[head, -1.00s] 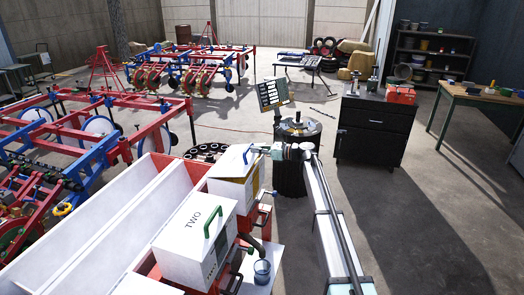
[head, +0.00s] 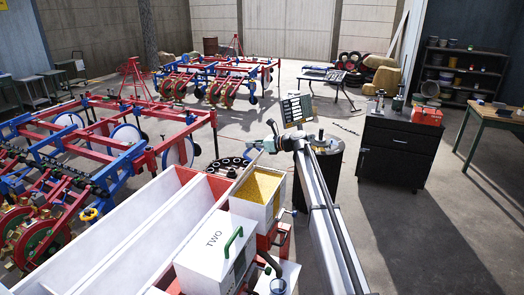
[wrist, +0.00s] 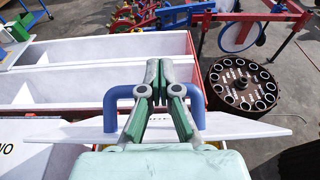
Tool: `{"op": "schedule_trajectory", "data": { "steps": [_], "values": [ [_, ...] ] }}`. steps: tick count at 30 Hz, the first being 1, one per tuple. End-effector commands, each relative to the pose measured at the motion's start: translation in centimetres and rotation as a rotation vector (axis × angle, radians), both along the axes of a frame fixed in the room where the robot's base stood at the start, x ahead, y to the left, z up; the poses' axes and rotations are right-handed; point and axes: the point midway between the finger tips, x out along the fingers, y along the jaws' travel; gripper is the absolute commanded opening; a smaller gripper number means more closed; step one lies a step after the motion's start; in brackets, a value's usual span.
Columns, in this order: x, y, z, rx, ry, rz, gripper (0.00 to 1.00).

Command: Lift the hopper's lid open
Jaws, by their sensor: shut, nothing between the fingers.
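The near hopper (head: 258,187) is open at the top, and yellow grain shows inside. Its white lid (wrist: 70,130) is raised and shows nearly edge-on in the wrist view. The lid's blue loop handle (wrist: 199,100) shows on both sides of my gripper's fingers. My gripper (wrist: 154,66) is shut with nothing between its fingers. The fingers lie across the handle's bar; whether they touch it I cannot tell.
A second white hopper (head: 205,265) marked TWO, with a green handle (head: 233,240), is closed in front. Long white troughs (head: 120,235) lie to the left. A round dark tray with holes (wrist: 243,86) lies beyond the hopper. A black cabinet (head: 398,150) stands to the right.

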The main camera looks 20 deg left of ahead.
Motion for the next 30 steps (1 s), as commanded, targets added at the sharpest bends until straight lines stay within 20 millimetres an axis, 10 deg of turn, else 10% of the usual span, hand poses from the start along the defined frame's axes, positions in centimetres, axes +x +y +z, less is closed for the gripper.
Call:
{"op": "schedule_trajectory", "data": {
  "steps": [7,30],
  "values": [
    [0.3,3.7,0.5,0.000,0.000,-0.001,0.00],
    [0.2,3.8,0.6,0.000,0.000,-0.001,0.00]
  ]
}}
